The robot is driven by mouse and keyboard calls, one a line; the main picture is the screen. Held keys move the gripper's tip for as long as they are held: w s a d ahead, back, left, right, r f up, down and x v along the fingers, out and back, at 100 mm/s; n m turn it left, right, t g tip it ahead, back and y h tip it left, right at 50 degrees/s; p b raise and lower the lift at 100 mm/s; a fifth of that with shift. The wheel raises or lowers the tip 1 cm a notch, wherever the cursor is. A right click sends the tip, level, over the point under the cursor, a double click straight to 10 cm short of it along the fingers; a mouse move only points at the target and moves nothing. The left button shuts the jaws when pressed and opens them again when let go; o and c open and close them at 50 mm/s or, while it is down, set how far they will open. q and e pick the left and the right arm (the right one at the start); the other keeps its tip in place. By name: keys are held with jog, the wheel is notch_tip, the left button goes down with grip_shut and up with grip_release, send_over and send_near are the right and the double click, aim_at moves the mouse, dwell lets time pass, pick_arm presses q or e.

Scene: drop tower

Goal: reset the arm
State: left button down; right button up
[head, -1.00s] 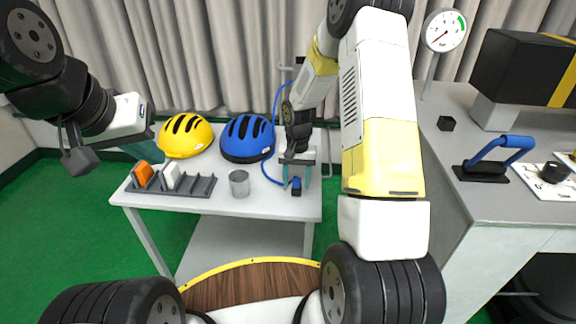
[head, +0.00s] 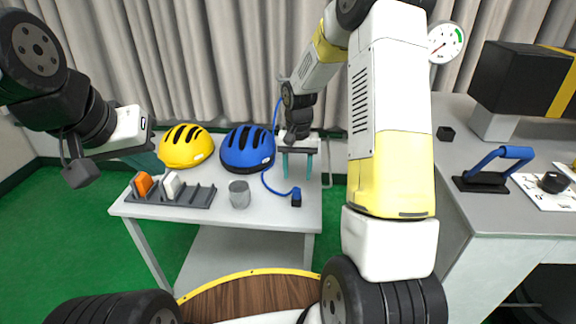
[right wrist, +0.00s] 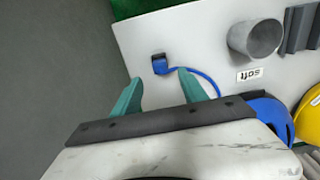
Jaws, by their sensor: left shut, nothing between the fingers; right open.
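My right gripper (head: 297,168) is open and empty above the right part of the white table. Its two teal fingers (right wrist: 159,76) spread apart in the right wrist view. A small dark blue block (head: 297,197) on the end of a blue strap lies on the table, apart from the fingers; it also shows in the right wrist view (right wrist: 159,64). My left gripper (head: 148,158) is at the left, near the yellow helmet (head: 186,148); its teal fingers are shut with nothing seen between them.
The white table (head: 262,212) holds a blue helmet (head: 246,150), a grey metal cup (head: 239,194) and a slotted rack (head: 192,196) with orange and white pieces. A grey counter (head: 462,215) at the right carries a blue-handled lever (head: 505,155) and a black box (head: 518,78).

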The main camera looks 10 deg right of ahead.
jog(key=s+r+n+t, duration=0.1)
jog(key=s+r+t, duration=0.1)
jog(key=s+r, duration=0.45)
jog(key=s+r+n+t, duration=0.1)
jog(key=s+r, duration=0.2)
jog(key=r, duration=0.7)
jog(key=s+a+r+n+t+y, duration=0.1)
jog(key=s+r, duration=0.2)
jog(key=s, duration=0.4)
jog(key=s+a+r+t+y, duration=0.1)
jog(key=s+r+t, duration=0.1)
jog(key=s+r, duration=0.2)
jog(key=shift+s+n, duration=0.4)
jog(key=shift+s, duration=1.5)
jog(key=shift+a, duration=0.1)
